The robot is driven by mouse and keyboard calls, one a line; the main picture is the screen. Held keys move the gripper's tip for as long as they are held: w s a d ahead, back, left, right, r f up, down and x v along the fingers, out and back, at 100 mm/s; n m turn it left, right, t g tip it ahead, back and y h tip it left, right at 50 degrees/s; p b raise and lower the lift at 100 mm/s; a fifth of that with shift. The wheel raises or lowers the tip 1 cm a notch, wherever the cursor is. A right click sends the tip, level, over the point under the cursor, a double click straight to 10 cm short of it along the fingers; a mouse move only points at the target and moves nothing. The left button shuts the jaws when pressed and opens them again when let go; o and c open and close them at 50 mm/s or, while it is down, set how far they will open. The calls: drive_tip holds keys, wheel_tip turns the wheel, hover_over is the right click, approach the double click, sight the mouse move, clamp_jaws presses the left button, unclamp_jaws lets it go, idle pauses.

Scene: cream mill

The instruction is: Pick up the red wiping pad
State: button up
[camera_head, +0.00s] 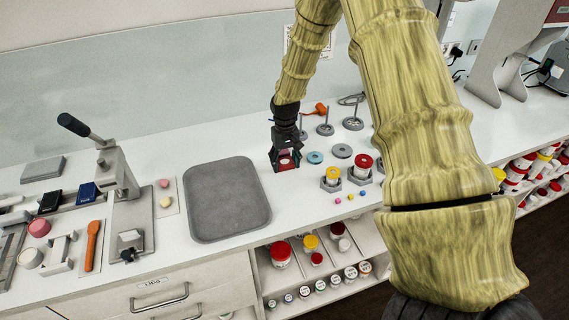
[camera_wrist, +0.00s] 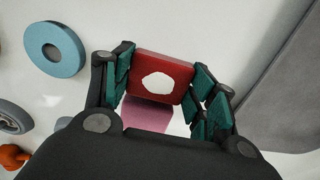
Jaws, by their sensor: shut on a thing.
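The red wiping pad (camera_wrist: 170,68) is a small red block with a white patch on its face, seen in the wrist view. It sits between the green-padded fingers of my gripper (camera_wrist: 162,88), which are shut on it. In the head view my gripper (camera_head: 285,160) points down over the white counter, just right of the grey tray, and the red pad (camera_head: 287,166) shows partly between its fingers. A pinkish patch shows below the pad in the wrist view. I cannot tell whether the pad touches the counter.
A grey tray (camera_head: 228,199) lies left of my gripper. A blue ring (camera_head: 315,157), grey discs and jars with yellow (camera_head: 333,173) and red lids (camera_head: 364,161) stand to the right. A lever press (camera_head: 122,190) stands further left. Shelves of jars are below the counter.

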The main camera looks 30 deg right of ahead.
sight(227, 205)
drive_tip(key=shift+r, duration=0.15)
